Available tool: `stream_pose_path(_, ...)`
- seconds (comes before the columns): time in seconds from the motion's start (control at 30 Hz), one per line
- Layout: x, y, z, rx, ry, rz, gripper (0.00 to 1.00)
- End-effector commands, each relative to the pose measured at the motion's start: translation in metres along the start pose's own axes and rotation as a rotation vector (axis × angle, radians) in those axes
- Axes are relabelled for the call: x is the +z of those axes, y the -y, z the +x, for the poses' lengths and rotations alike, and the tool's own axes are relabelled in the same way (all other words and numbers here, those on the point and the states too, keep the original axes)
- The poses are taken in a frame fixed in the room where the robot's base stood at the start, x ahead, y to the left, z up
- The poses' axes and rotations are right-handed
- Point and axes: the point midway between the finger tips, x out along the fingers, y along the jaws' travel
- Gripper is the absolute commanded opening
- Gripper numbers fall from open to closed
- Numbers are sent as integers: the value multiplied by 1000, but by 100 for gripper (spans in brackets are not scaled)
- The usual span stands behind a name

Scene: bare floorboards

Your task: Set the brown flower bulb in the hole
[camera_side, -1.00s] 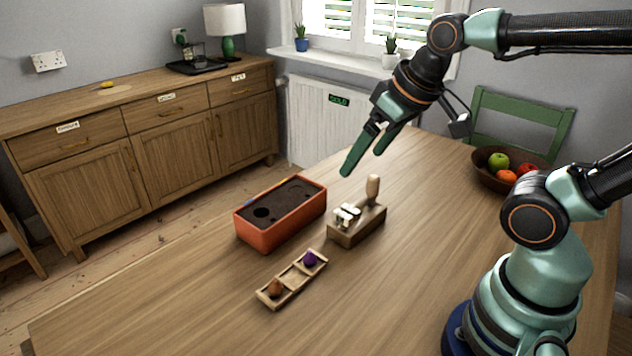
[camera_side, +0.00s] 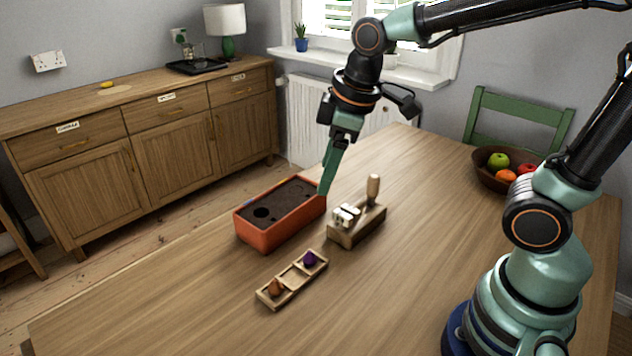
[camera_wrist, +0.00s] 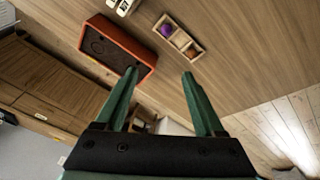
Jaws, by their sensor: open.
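The brown bulb (camera_side: 275,287) sits in the near-left compartment of a small wooden tray (camera_side: 284,299); a purple bulb (camera_side: 309,258) sits in the far-right one. In the wrist view the brown bulb (camera_wrist: 190,50) is in the tray's lower right compartment. An orange planter (camera_side: 285,234) of dark soil stands behind the tray.
A wooden block (camera_side: 356,228) with an upright handle and white pieces stands right of the planter. A fruit bowl (camera_side: 490,180) is at the table's far right. The table in front of the tray is clear.

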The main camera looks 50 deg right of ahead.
Motion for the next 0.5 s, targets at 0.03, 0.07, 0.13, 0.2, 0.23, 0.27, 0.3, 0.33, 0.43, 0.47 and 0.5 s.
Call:
stream_pose_path(0.03, -10, 6, 10, -25, 29, -97, 71)
stream_pose_path(0.07, -15, 10, 16, -39, 42, -157, 71)
stream_pose_path(0.13, -27, 19, 29, -71, 71, -297, 71)
stream_pose_path(0.2, -38, 29, 43, -106, 98, -436, 71)
stream_pose_path(0.23, -42, 33, 50, -120, 109, -494, 71)
stream_pose_path(0.27, -46, 38, 56, -136, 119, -551, 71)
stream_pose_path(0.3, -50, 43, 64, -155, 131, -622, 71)
stream_pose_path(0.33, -53, 48, 70, -169, 139, -672, 71)
stream_pose_path(0.43, -61, 60, 88, -209, 159, -811, 71)
stream_pose_path(0.47, -62, 63, 92, -218, 164, -843, 71)
stream_pose_path(0.5, -64, 67, 96, -229, 168, -881, 71)
